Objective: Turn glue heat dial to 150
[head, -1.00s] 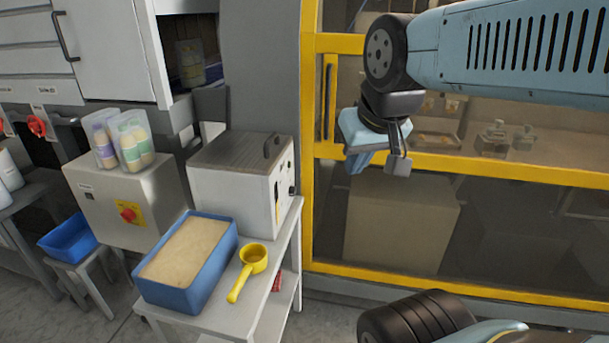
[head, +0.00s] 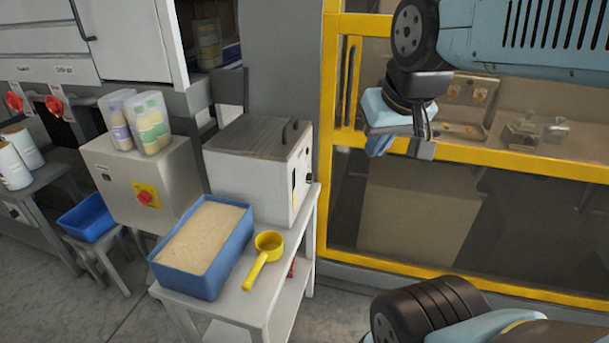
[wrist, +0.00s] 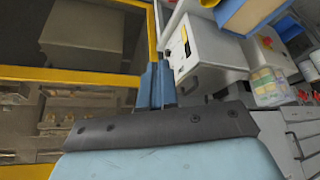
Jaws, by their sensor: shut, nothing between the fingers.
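A white box (head: 245,182) with a dark lid and a handle stands on a grey table. It looks like the glue unit. A small black knob (head: 309,178), perhaps the heat dial, sits on its right-hand face, seen edge-on. Its setting and any numbers cannot be read. The box also shows in the wrist view (wrist: 205,45), with a yellow label and small dark parts on its face. My gripper (head: 378,146) is shut and empty, raised to the right of the box, in front of the yellow-framed guard. Its blue fingers (wrist: 155,85) touch nothing.
A blue bin of tan granules (head: 240,245) and a yellow scoop (head: 264,258) share the table (head: 235,325). A grey box with a red switch (head: 145,197) stands left. The yellow guard frame (head: 400,258) rises behind my gripper. Some floor is clear below.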

